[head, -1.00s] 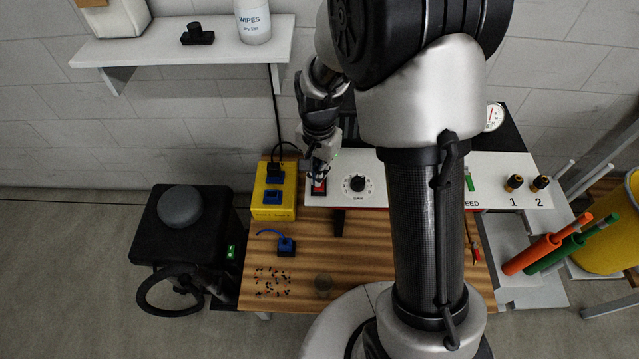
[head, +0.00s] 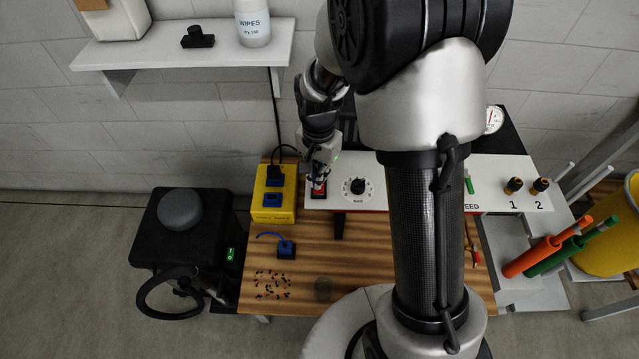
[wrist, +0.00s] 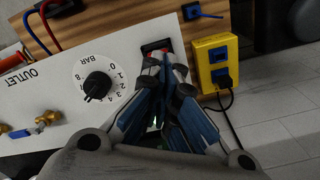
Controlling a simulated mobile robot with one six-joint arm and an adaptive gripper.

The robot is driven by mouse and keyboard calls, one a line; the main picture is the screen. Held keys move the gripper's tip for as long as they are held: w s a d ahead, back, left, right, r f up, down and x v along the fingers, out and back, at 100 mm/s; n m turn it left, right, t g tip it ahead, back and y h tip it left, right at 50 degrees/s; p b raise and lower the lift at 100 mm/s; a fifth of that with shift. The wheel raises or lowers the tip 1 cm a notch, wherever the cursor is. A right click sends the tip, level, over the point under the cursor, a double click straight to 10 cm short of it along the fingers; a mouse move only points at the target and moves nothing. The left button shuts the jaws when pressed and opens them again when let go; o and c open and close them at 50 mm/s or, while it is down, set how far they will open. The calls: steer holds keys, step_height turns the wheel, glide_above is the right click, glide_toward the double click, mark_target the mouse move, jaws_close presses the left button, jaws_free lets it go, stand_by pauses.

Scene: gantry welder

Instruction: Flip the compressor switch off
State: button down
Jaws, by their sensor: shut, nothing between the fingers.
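A red rocker switch in a black frame (wrist: 157,46) sits at the edge of a white panel (wrist: 52,122) with a BAR dial (wrist: 98,85). In the head view the red switch (head: 319,191) is at the panel's left end, mostly behind my gripper (head: 318,184). My gripper (wrist: 165,60) is shut and empty, its fingertips right at the switch and covering part of it. I cannot tell whether they touch it, or which way the rocker is tilted.
A blue plug (head: 286,248) lies on the wooden bench (head: 350,262). Orange and green handles (head: 532,256) stick out at the right.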

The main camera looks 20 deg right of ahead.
steer(key=shift+f+b, duration=1)
steer(key=shift+f, duration=0.5)
stand_by(0.8)
steer(key=shift+r, duration=0.1)
steer(key=shift+r+p, duration=2.95)
steer(key=shift+r, duration=0.55)
steer(key=s+r+n+t, duration=0.15)
steer(key=s+r, duration=0.25)
steer(key=r, duration=0.4)
steer(key=s+r+n+t, duration=0.1)
steer(key=s+r+n, duration=0.2)
steer(key=s+r, duration=0.35)
steer(key=s+r+n+t, duration=0.2)
steer(key=s+r+n, duration=0.3)
steer(key=s, duration=0.6)
steer(key=shift+r, duration=0.8)
